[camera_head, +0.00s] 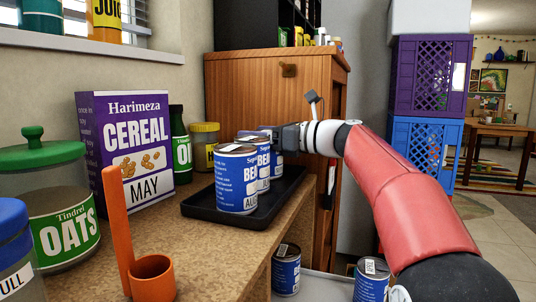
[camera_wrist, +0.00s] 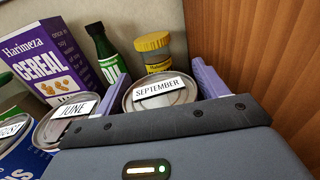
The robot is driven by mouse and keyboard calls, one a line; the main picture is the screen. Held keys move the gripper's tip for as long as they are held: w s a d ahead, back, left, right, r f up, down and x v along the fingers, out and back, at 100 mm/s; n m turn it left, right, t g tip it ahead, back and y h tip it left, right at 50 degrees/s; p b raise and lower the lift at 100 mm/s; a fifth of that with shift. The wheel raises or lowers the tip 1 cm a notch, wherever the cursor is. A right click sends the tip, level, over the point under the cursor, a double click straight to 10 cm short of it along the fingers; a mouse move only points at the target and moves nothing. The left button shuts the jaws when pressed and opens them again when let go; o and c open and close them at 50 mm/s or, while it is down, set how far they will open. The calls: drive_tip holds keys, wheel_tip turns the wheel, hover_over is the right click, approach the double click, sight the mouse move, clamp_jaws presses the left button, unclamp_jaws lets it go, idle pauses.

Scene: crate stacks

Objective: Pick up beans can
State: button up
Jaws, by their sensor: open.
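Blue beans cans stand in a row on a black tray (camera_head: 187,208). The nearest can (camera_head: 236,184) is labelled AUGUST in the head view; behind it are a second can (camera_head: 263,172) and a third, mostly hidden one. In the wrist view, a can with a SEPTEMBER lid label (camera_wrist: 160,101) lies between the fingers of my open gripper (camera_wrist: 162,78), one finger on each side. Whether the fingers touch it, I cannot tell. The JUNE can (camera_wrist: 72,122) and the AUGUST can (camera_wrist: 18,150) stand to its left. In the head view my gripper (camera_head: 272,134) is at the far end of the row.
A cereal box (camera_head: 124,150), a green bottle (camera_head: 180,146) and a yellow-lidded jar (camera_head: 205,148) stand behind the tray. A wooden cabinet (camera_head: 265,90) rises close beyond my gripper. An oats jar (camera_head: 58,205) and an orange holder (camera_head: 152,280) are nearer. Two cans (camera_head: 286,270) (camera_head: 371,280) sit lower.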

drive_tip(key=shift+r, duration=0.1)
drive_tip(key=c, duration=1)
